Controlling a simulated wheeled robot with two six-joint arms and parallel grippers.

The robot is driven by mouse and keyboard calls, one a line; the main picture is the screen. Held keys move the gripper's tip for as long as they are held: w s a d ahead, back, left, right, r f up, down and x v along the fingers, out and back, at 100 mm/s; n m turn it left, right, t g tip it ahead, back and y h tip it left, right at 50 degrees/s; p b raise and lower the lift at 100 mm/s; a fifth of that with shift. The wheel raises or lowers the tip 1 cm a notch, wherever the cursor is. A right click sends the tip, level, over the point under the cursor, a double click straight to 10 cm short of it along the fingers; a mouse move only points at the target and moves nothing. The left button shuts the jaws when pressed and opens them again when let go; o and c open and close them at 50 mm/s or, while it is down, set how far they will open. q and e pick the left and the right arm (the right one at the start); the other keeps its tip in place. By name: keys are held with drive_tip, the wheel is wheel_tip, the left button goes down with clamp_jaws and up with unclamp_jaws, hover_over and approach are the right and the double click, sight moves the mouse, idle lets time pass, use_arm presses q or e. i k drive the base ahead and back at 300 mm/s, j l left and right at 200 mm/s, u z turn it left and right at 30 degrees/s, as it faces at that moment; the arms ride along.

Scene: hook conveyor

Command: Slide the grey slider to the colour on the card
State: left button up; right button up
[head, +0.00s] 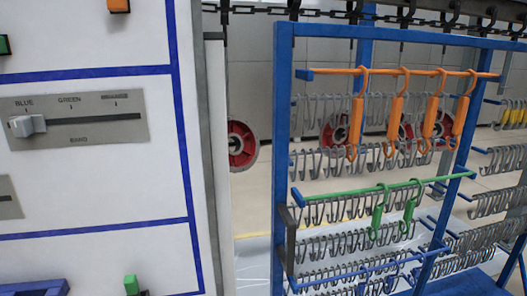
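The grey slider (27,125) sits at the left end of a dark horizontal slot on a grey plate (75,139). It is below the label BLUE. GREEN is marked near the middle of the slot, and a blurred label that seems to read ORANGE is towards the right. The plate reads BAND below the slot. I cannot make out a card that is clearly a colour card. Neither of my grippers is in view.
The white panel (100,195) has blue stripes, an orange piece (118,5) at the top and green pieces at the left edge (4,45) and bottom (131,285). Right of it stands a blue rack (283,150) with orange hooks (397,120), green hooks (377,222) and many grey hooks.

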sight(21, 127)
drive_tip(key=u, duration=1.25)
